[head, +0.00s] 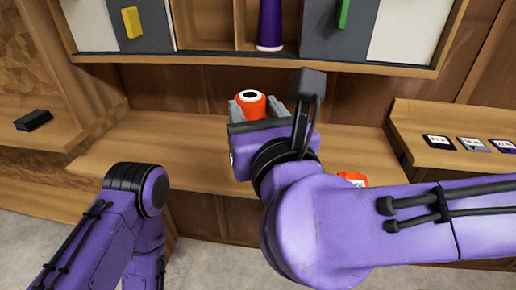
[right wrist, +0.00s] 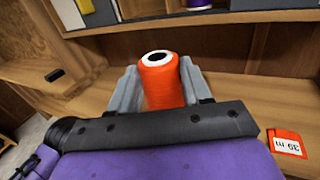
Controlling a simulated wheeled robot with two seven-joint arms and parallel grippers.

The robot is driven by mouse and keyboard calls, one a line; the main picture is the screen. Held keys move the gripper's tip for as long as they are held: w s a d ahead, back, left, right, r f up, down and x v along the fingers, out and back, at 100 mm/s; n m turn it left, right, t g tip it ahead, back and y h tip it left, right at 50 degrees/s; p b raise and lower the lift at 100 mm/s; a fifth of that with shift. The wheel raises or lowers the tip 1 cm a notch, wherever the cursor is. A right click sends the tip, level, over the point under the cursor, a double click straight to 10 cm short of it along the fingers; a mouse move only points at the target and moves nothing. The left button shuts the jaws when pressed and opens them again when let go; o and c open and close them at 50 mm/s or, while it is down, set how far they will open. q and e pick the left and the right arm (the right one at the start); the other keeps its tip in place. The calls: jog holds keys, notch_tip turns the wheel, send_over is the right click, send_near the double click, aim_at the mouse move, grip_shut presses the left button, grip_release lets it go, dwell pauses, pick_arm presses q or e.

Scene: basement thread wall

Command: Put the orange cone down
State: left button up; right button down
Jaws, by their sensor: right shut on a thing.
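The orange cone (head: 252,103) is a thread cone with a white top and a dark hole. In the right wrist view the cone (right wrist: 160,82) stands upright between the two grey fingers. My right gripper (head: 251,108) is shut on it, over the wooden bench (head: 200,147). The cone's lower part is hidden behind the gripper body, so I cannot tell whether its base touches the wood. My left arm shows at the lower left of the head view, but its gripper is not visible.
A purple cone (head: 270,24) stands in the shelf above. A black block (head: 33,120) lies at left. Several cards (head: 470,144) lie on the right ledge. Bench left of the gripper is clear.

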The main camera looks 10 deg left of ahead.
pick_arm(q)
jog(key=shift+s+f+b, duration=0.2)
jog(key=shift+b, duration=0.15)
pick_arm(e)
jog(key=w+d+f, duration=0.6)
jog(key=w+f, duration=0.4)
jog(key=f, duration=0.2)
jog(key=shift+d, duration=0.15)
pick_arm(q)
jog(key=shift+f, duration=0.1)
pick_arm(e)
jog(key=shift+s+f, duration=0.1)
